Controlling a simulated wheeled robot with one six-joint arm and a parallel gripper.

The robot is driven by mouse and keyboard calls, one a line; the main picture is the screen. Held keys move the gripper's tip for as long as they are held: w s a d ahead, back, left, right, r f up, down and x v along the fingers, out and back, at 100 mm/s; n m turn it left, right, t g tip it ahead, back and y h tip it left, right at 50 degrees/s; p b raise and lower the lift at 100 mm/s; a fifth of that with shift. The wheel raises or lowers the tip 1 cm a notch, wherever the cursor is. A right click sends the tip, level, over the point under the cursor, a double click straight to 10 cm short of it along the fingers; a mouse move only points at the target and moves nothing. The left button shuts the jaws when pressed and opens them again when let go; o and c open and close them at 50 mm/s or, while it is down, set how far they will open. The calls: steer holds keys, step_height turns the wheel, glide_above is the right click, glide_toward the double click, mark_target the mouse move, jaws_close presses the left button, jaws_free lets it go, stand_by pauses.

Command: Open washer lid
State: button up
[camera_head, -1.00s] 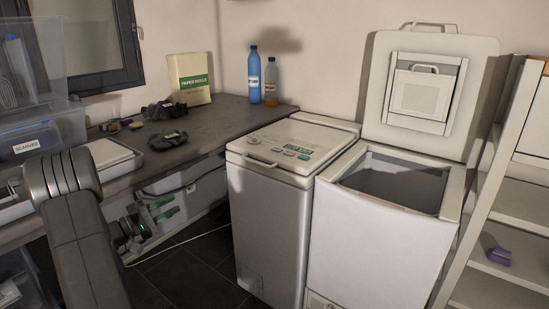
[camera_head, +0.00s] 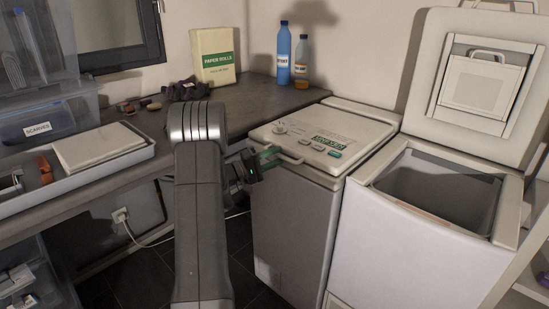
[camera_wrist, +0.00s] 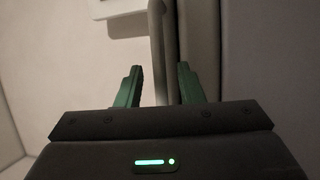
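The closed-lid toploader (camera_head: 292,205) stands left of its open twin in the head view; its lid (camera_head: 322,137) lies flat and shut. I cannot read which machine is the washer. A bar handle (camera_head: 290,159) runs along the closed lid's front edge and also shows in the wrist view (camera_wrist: 157,30). My gripper (camera_head: 266,156) is at this handle. In the wrist view my gripper (camera_wrist: 158,72) is open, its green fingers apart on either side of the bar. I see gaps between fingers and bar. My arm partly hides the counter.
The right toploader (camera_head: 410,245) stands close beside, its lid (camera_head: 490,75) raised against the wall and its tub open. A counter (camera_head: 245,98) at the left holds a paper rolls box (camera_head: 213,55), two bottles (camera_head: 284,55) and a tray (camera_head: 100,152). Shelves stand far right.

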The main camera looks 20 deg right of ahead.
jaws_close()
